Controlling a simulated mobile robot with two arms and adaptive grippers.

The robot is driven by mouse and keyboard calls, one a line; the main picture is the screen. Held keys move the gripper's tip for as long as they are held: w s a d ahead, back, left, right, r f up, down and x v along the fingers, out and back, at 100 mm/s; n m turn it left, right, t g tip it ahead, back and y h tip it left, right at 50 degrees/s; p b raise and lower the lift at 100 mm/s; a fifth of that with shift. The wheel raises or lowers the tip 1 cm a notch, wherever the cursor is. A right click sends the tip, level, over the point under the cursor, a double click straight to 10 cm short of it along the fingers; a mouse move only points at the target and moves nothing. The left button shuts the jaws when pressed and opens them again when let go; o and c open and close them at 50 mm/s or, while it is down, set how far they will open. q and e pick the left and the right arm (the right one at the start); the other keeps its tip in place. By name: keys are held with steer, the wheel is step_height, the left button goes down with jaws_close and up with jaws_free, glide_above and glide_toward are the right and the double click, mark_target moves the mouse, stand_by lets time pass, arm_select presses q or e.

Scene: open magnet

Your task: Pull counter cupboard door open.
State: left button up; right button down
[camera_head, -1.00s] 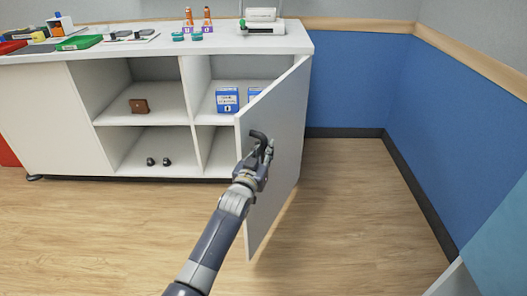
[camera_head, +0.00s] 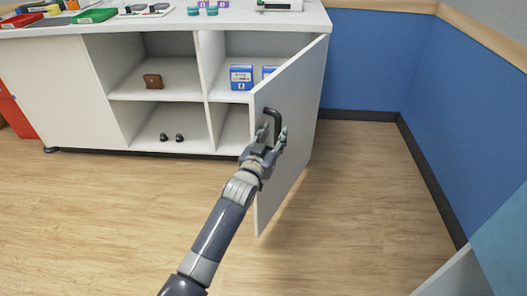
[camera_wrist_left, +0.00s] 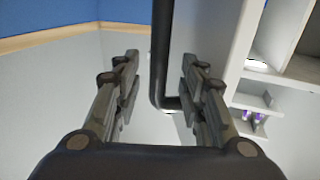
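The white cupboard door (camera_head: 300,112) at the right end of the counter stands well open, swung out into the room. Its black bar handle (camera_head: 278,121) is on the face toward the right, near the free edge. My left gripper (camera_head: 270,143) is at the handle's lower part. In the left wrist view, its two fingers (camera_wrist_left: 158,78) are spread apart. The vertical handle (camera_wrist_left: 160,55) shows in the gap between them, with space visible on both sides. My right gripper is not in view.
The white counter (camera_head: 55,90) has open shelves with a brown item (camera_head: 153,81), blue boxes (camera_head: 241,77) and small dark objects (camera_head: 171,137). A blue wall (camera_head: 455,120) stands at the right. The wooden floor (camera_head: 355,190) beside the door is clear.

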arm_select(q)
steer(key=v, duration=0.8)
steer(key=shift+s+a, duration=0.2)
